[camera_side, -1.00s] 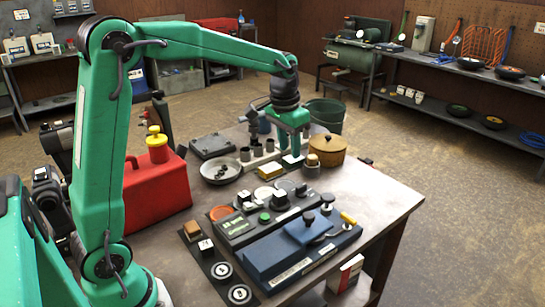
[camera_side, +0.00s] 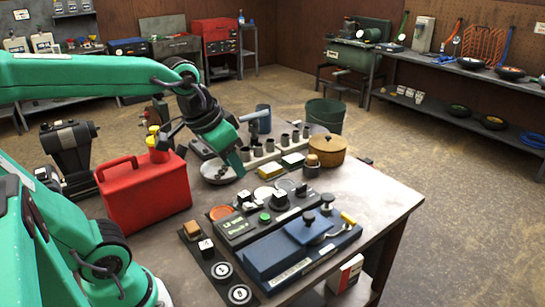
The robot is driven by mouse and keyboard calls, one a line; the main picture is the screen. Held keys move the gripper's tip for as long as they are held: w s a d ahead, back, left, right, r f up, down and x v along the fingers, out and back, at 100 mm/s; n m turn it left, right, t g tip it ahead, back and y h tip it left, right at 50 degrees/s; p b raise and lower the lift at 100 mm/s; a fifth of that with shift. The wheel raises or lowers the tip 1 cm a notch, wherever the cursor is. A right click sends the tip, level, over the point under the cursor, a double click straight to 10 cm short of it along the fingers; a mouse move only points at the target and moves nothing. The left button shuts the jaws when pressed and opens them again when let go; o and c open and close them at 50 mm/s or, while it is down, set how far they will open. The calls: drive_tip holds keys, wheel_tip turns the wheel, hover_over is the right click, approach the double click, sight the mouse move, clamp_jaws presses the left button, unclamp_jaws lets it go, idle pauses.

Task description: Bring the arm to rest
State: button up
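My gripper (camera_side: 236,164) is tilted downward above the work table (camera_side: 375,190), in front of the metal bowl (camera_side: 215,176) and partly covering it. Its fingers are seen nearly edge-on, so I cannot tell whether they are apart. I see nothing hanging from it. My arm reaches in from the left edge and bends down at the wrist.
A red fuel can (camera_side: 150,192) stands left of my gripper.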

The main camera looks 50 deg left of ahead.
drive_tip(key=shift+t, duration=0.4)
drive_tip(key=shift+s+d+f, duration=0.1)
drive_tip(key=shift+s+f, duration=0.25)
drive_tip(key=shift+s, duration=0.5)
drive_tip(key=shift+s+d+f, duration=0.15)
drive_tip(key=shift+s+f, duration=0.15)
drive_tip(key=shift+s, duration=0.5)
drive_tip(key=shift+s+d+f, duration=0.1)
drive_tip(key=shift+s+f, duration=0.25)
drive_tip(key=shift+s, duration=0.5)
